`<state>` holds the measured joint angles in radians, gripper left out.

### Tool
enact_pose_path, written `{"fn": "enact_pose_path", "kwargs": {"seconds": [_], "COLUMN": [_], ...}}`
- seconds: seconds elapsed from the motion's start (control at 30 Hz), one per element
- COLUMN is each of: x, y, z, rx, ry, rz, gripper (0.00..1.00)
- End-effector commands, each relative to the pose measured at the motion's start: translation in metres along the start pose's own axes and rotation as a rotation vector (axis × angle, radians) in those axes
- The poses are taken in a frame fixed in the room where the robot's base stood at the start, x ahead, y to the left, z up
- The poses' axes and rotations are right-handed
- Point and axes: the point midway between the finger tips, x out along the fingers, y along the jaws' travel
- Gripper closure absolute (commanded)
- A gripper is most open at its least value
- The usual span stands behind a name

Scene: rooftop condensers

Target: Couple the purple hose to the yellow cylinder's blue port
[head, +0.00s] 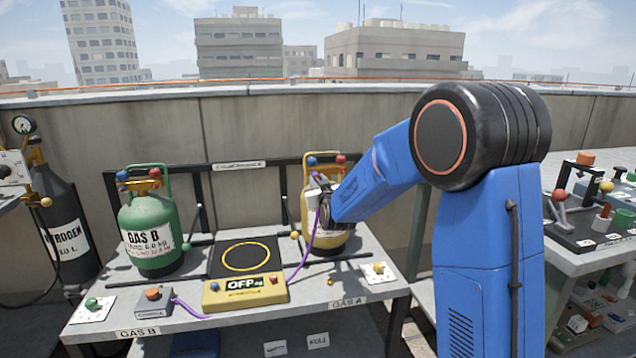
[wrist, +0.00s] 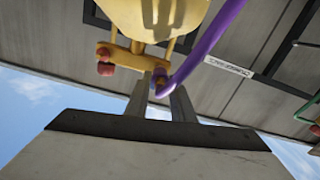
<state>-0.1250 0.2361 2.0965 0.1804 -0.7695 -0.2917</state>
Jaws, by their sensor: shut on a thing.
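The yellow cylinder (head: 309,212) stands at the right of the bench, with a blue port (head: 311,161) and a red one (head: 341,158) on top. My gripper (head: 325,203) is in front of it, partly hidden by my arm. In the wrist view my gripper (wrist: 160,88) is shut on the end of the purple hose (wrist: 212,40), close to the cylinder's valve. The hose also shows in the head view (head: 305,258). The cylinder (wrist: 150,15) fills the top of the wrist view. The blue port cannot be made out there; whether hose and port touch cannot be told.
A green cylinder (head: 150,235) stands at the left of the bench. A yellow scale box (head: 245,292) with a display sits at the front middle, behind it a dark pad (head: 226,267). A dark rack (head: 255,167) runs behind. A small plate with a yellow knob (head: 378,268) lies at right.

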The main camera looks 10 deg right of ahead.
Motion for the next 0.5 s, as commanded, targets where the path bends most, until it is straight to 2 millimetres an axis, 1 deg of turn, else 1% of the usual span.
{"fn": "enact_pose_path", "kwargs": {"seconds": [0.33,0.37,0.4,0.43,0.5], "x": [0.002,0.002,0.002,0.002,0.002], "y": [0.0001,0.0001,0.0001,0.0001,0.0001], "z": [-0.0003,-0.0003,-0.0003,-0.0003,-0.0002], "rx": [0.0,0.0,0.0,0.0,0.0], "ry": [0.001,0.001,0.001,0.001,0.0], "rz": [0.0,0.0,0.0,0.0,0.0], "gripper": [1.0,0.71,0.61,0.56,0.56]}}
